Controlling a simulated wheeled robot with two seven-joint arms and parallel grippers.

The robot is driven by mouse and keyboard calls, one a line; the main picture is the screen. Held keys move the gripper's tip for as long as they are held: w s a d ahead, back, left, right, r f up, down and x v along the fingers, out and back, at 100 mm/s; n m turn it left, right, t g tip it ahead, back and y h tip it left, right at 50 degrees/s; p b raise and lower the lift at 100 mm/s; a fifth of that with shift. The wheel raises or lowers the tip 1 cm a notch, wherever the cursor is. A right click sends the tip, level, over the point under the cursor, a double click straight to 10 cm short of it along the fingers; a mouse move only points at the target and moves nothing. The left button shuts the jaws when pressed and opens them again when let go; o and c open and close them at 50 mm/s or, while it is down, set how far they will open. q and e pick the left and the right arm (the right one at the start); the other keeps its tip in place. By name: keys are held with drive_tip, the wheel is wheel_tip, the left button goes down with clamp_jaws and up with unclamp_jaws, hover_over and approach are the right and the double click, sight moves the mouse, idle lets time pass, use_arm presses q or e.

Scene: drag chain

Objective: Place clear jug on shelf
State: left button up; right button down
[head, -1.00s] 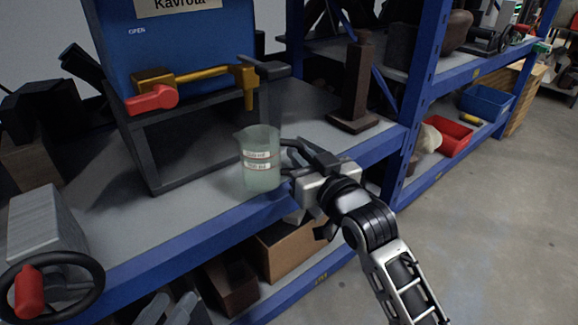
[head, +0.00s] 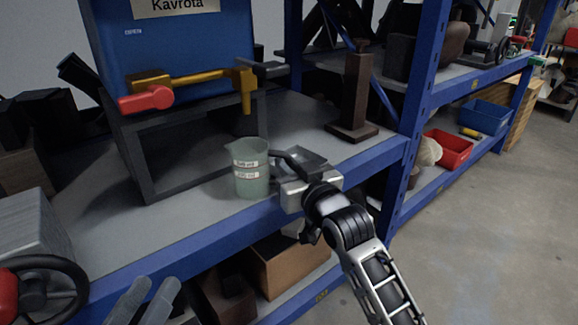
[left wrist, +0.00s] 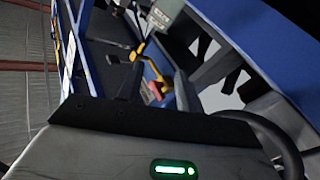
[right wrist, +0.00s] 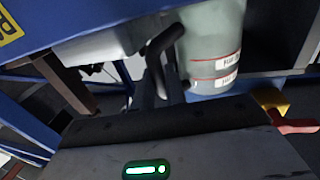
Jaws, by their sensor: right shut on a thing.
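The clear jug (head: 251,180) is upright, holds a cloudy pale green liquid and bears white labels with red lines. It is at the front edge of the blue-framed shelf (head: 200,212); I cannot tell whether its base touches the surface. My right gripper (head: 279,158) is shut on the jug's handle side, to the jug's right. The jug (right wrist: 212,45) fills the top middle of the right wrist view, with the dark fingers beside it. My left gripper (head: 152,284) is low at the left, below the shelf edge, with its grey fingers apart and empty.
A blue dispenser (head: 185,55) with a yellow tap and red lever (head: 146,98) stands on a dark frame behind the jug. A brown stand (head: 354,100) is to the right. A handwheel device (head: 40,280) is at the left. The shelf between is bare.

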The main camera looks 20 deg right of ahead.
drive_tip(key=c, duration=1.5)
unclamp_jaws()
drive_tip(key=shift+o, duration=0.2)
